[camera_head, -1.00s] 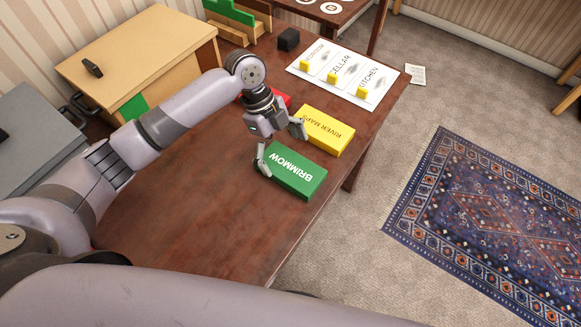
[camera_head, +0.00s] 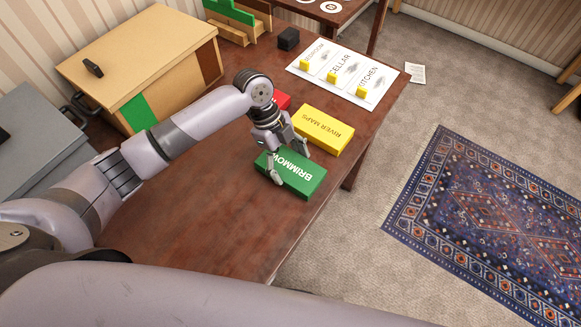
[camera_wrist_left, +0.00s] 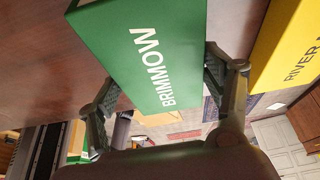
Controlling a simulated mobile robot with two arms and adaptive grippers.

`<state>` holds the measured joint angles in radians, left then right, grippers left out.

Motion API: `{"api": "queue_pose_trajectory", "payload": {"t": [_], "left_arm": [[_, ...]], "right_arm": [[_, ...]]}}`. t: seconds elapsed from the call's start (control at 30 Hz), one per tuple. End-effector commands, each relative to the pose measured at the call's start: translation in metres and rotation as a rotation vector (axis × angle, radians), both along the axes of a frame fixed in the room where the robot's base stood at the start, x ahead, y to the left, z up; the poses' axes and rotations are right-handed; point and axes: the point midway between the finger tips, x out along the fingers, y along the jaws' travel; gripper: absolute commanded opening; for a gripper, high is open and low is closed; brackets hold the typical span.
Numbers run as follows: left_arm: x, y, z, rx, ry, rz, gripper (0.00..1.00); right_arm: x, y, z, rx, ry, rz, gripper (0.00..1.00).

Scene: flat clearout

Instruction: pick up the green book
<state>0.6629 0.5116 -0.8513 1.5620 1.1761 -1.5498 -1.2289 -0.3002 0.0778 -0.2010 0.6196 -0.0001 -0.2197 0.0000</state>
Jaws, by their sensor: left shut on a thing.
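The green book (camera_head: 297,180), lettered BRIMMOW, lies flat on the brown table (camera_head: 215,225) near its right edge. My left gripper (camera_head: 289,164) is over the book with one finger on each side of it. In the left wrist view the green book (camera_wrist_left: 135,50) sits between the two fingers of the left gripper (camera_wrist_left: 160,92), which are shut on its sides. Whether the book is lifted off the table I cannot tell. My right gripper is not in view.
A yellow book (camera_head: 323,130), lettered RIVER MAPS, lies just behind the green one. A red item (camera_head: 284,101) is partly hidden by my left arm. A white labelled board (camera_head: 345,74) with yellow blocks lies farther back. The table's near part is clear.

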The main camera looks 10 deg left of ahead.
Motion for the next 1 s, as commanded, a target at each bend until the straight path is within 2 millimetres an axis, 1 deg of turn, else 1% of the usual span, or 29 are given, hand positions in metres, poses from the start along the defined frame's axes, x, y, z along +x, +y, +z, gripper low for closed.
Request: {"api": "queue_pose_trajectory", "payload": {"t": [0.07, 0.47, 0.77, 0.87, 0.97, 1.0], "left_arm": [[0.000, 0.000, 0.000, 0.000, 0.000, 0.000, 0.61], [0.000, 0.000, 0.000, 0.000, 0.000, 0.000, 0.35], [0.000, 0.000, 0.003, -0.002, -0.001, 0.001, 0.34], [0.001, 0.000, 0.009, -0.002, -0.002, 0.001, 0.34], [0.001, 0.000, 0.020, -0.001, -0.004, -0.002, 0.34], [0.001, 0.000, 0.027, -0.002, -0.004, -0.001, 0.34]], "right_arm": [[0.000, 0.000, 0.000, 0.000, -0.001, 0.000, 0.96], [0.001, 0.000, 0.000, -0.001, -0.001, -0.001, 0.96], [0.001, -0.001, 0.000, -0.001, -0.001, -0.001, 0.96], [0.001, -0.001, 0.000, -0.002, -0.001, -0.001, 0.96], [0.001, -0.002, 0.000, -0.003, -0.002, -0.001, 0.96], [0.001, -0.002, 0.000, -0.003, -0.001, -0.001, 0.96]]}}
